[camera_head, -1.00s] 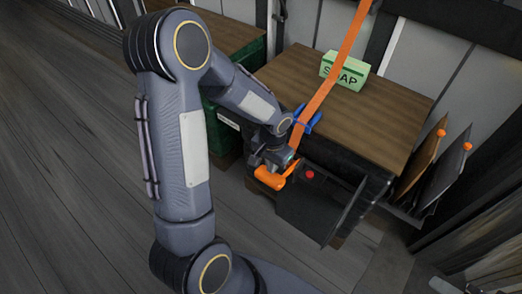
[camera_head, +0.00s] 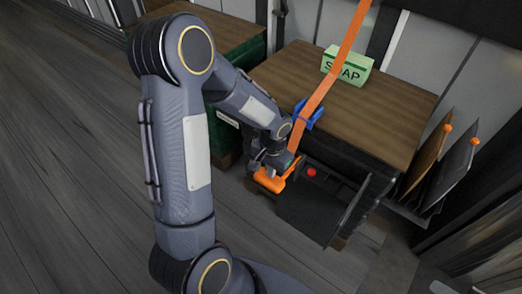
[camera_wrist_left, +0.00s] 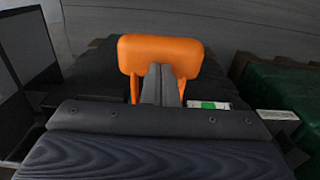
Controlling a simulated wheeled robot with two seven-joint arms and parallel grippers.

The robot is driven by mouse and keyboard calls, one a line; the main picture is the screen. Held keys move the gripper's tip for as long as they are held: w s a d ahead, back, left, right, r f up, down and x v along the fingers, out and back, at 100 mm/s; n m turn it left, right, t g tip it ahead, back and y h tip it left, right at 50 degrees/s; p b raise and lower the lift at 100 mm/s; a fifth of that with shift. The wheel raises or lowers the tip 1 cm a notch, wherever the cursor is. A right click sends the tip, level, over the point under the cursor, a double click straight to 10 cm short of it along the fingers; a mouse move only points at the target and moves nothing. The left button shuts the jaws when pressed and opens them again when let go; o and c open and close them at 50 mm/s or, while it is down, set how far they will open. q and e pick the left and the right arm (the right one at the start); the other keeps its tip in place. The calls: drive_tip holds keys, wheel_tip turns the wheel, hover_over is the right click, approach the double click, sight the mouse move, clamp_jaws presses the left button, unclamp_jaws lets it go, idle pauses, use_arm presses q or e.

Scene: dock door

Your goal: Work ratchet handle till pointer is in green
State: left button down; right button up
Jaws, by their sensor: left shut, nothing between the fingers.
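The orange ratchet handle (camera_head: 269,182) juts out low at the front of the wooden-topped load. In the left wrist view the handle (camera_wrist_left: 160,50) is a wide orange grip on two side bars. My left gripper (camera_head: 276,165) is at the handle; its shut fingers (camera_wrist_left: 161,80) overlap the grip's near side in the wrist view, with nothing between them. Whether they touch it I cannot tell. A small green-and-white strip (camera_wrist_left: 211,105) shows beside the handle, partly hidden by my gripper; no pointer can be made out. My right gripper is out of view.
An orange strap (camera_head: 330,80) rises across the wooden top (camera_head: 390,110), past a blue piece (camera_head: 307,113). A green SOAP box (camera_head: 346,67) stands on top. A dark panel (camera_head: 310,215) lies right of the handle, near a red button (camera_head: 312,172). The floor at left is clear.

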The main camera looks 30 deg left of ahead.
use_arm(q)
drive_tip(key=shift+f+b, duration=0.65)
drive_tip(key=shift+f, duration=0.3)
drive_tip(key=shift+r+p, duration=2.55)
drive_tip(key=shift+r, duration=0.6)
drive_tip(key=shift+f, duration=0.15)
drive_tip(key=shift+f+b, duration=2.7)
drive_tip(key=shift+f, duration=0.25)
drive_tip(key=shift+r, duration=0.2)
wheel_tip(320, 180, up, 6)
drive_tip(key=p, duration=0.5)
